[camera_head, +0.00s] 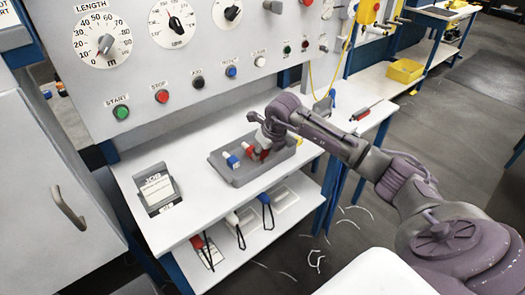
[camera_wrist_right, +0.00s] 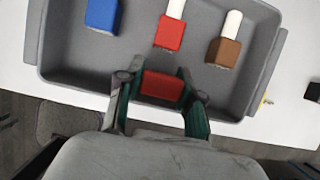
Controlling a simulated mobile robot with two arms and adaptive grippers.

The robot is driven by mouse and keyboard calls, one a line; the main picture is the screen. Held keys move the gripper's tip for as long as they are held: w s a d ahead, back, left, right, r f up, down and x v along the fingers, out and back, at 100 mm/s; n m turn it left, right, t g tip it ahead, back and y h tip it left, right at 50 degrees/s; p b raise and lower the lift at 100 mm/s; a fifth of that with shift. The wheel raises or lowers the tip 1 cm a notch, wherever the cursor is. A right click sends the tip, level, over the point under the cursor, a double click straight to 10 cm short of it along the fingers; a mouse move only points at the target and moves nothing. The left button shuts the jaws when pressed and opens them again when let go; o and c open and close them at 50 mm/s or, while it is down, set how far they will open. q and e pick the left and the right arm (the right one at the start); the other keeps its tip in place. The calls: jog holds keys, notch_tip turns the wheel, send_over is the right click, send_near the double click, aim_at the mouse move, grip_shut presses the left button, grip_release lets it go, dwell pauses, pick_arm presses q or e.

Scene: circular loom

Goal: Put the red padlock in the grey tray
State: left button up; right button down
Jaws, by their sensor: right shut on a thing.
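The grey tray (camera_head: 230,176) stands on the white bench, and its floor and walls fill much of the right wrist view (camera_wrist_right: 72,70). My right gripper (camera_head: 266,138) reaches down over it. In the wrist view the right gripper (camera_wrist_right: 158,88) is shut on a red block, the red padlock (camera_wrist_right: 163,87), with one finger on each side. The padlock is within the tray's outline, near the wall closest to the gripper; I cannot tell whether it touches the floor. Its shackle is hidden. My left gripper is out of view.
In the tray lie a blue piece (camera_wrist_right: 102,14), a red piece with a white end (camera_wrist_right: 169,33) and a brown piece with a white end (camera_wrist_right: 223,52). A card holder (camera_head: 158,190) stands left on the bench. The control panel (camera_head: 150,60) rises behind.

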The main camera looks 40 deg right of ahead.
jog(key=c, duration=0.7)
grip_release()
jog(key=shift+f, duration=0.1)
jog(key=shift+c, duration=0.2)
jog(key=shift+r, duration=0.3)
jog(key=b+v, duration=0.1)
jog(key=v, duration=1)
jog(key=shift+s+r, duration=0.15)
jog(key=shift+r, duration=0.2)
